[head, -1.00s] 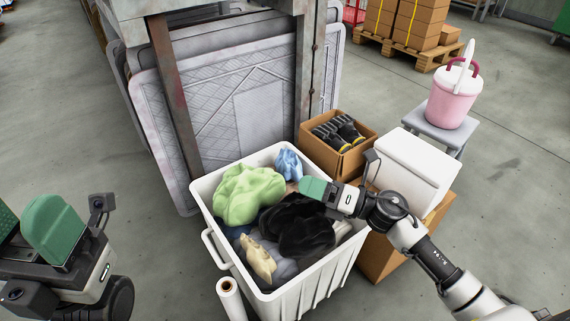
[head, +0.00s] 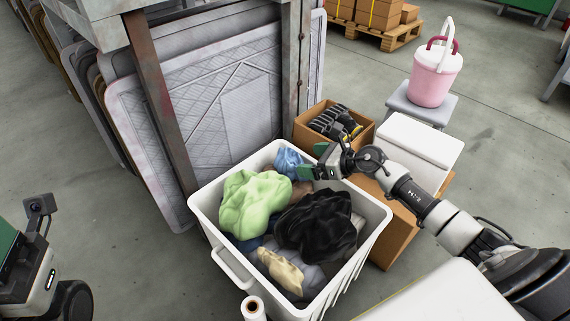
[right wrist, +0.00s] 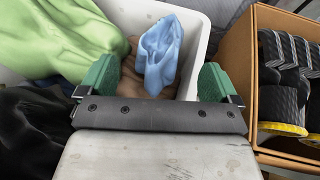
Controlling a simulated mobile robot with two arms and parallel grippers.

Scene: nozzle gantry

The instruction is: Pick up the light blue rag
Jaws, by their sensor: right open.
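The light blue rag (head: 288,160) lies crumpled in the back corner of a white bin (head: 207,213). In the right wrist view the rag (right wrist: 161,52) stands up between the two green fingers, on top of a brown cloth (right wrist: 146,88). My right gripper (head: 308,173) is over the bin's back right side, right next to the rag. It also shows in the right wrist view (right wrist: 155,85), open, with nothing clamped. My left gripper (head: 12,262) is at the far left edge, apart from the bin, and its fingers are mostly cut off.
A green cloth (head: 252,203) and a black cloth (head: 316,225) lie beside the rag. A cardboard box (head: 361,142) with dark gloves stands behind the bin. A white box (head: 420,145) is to the right. Grey panels (head: 200,115) lean behind.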

